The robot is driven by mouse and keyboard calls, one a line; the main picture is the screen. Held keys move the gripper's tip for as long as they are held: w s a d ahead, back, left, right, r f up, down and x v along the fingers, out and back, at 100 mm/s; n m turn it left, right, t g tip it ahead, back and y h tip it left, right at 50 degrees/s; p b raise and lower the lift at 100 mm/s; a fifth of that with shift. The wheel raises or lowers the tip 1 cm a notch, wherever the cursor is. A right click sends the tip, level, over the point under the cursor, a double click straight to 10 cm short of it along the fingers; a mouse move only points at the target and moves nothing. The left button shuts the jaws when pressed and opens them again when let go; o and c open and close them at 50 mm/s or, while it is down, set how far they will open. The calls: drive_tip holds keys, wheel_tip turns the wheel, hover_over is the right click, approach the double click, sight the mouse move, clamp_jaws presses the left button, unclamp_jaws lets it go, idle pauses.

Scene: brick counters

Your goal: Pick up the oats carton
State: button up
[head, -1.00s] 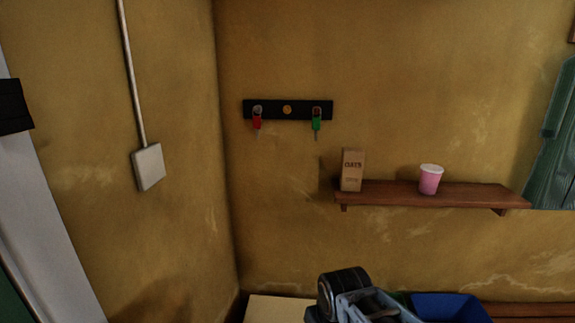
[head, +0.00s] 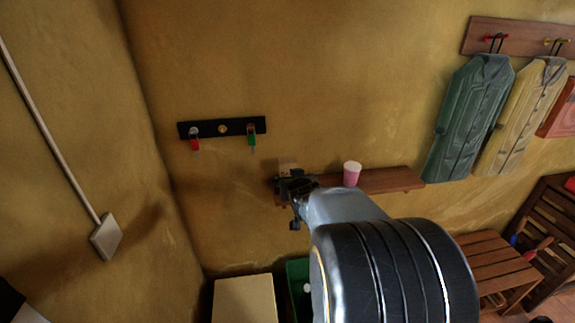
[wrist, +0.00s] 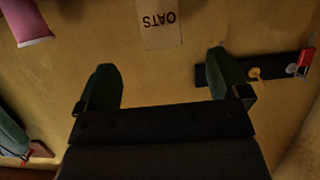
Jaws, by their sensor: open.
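The oats carton (head: 287,164) is a brown box at the left end of the wall shelf (head: 392,181). My gripper (head: 290,186) is in front of it in the head view and hides most of it. In the wrist view, the carton (wrist: 161,24) appears upside down at the top edge, cut off by the frame. It lies beyond and roughly between my two fingertips (wrist: 162,64). The fingers are spread wide, with nothing between them. The carton seems untouched, but the exact distance is unclear.
A pink cup (head: 352,173) stands on the shelf to the carton's right. A black key rack (head: 222,128) with a red and a green key hangs to the upper left. Green (head: 447,120) and tan vests hang at right. A wooden slatted table (head: 497,262) stands below.

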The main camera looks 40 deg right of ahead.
sight(288, 173)
drive_tip(key=shift+p+x, duration=1.1)
drive_tip(key=shift+x, duration=5.7)
drive_tip(key=shift+r, duration=0.15)
drive_tip(key=shift+c, duration=0.4)
drive_tip(key=c, duration=0.9)
